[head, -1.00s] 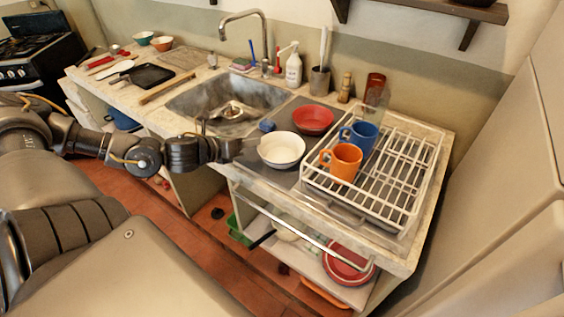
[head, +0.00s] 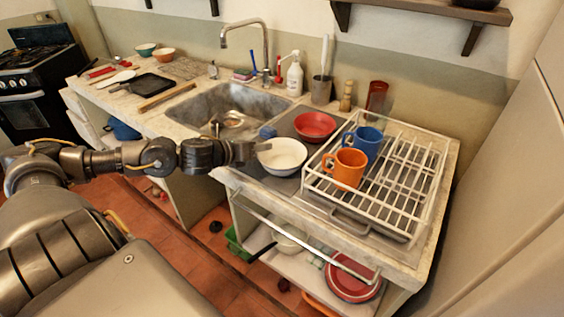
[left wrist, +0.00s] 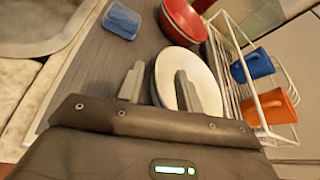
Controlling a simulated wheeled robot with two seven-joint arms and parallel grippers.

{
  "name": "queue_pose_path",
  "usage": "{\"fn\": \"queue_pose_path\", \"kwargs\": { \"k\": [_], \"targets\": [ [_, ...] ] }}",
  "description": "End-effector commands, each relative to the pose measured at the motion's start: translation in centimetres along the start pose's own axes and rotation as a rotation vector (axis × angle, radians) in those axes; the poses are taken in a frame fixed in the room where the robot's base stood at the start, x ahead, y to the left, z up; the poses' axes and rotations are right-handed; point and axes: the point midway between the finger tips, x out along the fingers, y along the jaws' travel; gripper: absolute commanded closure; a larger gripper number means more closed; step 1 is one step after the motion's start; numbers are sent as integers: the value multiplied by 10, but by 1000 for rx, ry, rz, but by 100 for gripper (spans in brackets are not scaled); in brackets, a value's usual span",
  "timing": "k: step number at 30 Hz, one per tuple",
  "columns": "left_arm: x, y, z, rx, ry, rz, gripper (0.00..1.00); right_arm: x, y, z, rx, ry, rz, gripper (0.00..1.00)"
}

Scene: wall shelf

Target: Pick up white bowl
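The white bowl (head: 282,155) stands upright on the grey board of the counter, between the sink and the dish rack. My left gripper (head: 250,149) is at the bowl's left rim in the head view. In the left wrist view, its two fingers (left wrist: 160,86) are apart with nothing clearly gripped. One finger overlaps the white bowl (left wrist: 206,84) and the other shows just outside its rim. I cannot tell whether they touch it. My right gripper is not in view.
A red bowl (head: 315,125) sits just behind the white bowl. The white dish rack (head: 405,170) is to the right with an orange mug (head: 345,168) and a blue mug (head: 364,140). A blue sponge (head: 267,132) and the sink (head: 215,105) are at the left.

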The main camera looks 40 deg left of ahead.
Motion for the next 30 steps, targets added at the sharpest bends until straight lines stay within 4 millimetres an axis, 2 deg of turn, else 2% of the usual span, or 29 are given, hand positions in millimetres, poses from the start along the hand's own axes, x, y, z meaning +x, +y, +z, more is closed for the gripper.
{"fn": "queue_pose_path", "kwargs": {
  "k": [9, 18, 19, 27, 30],
  "targets": [
    [27, -2, 1, -2, -1, -1, 65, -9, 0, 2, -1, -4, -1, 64],
    [30, -1, -1, 0, 1, -1, 65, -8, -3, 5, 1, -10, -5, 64],
    [30, -1, -1, 0, 1, -1, 66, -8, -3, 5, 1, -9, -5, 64],
    [30, -1, -1, 0, 1, -1, 100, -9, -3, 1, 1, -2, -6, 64],
    [30, -1, -1, 0, 1, -1, 100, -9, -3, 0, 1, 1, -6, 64]
  ]
}}
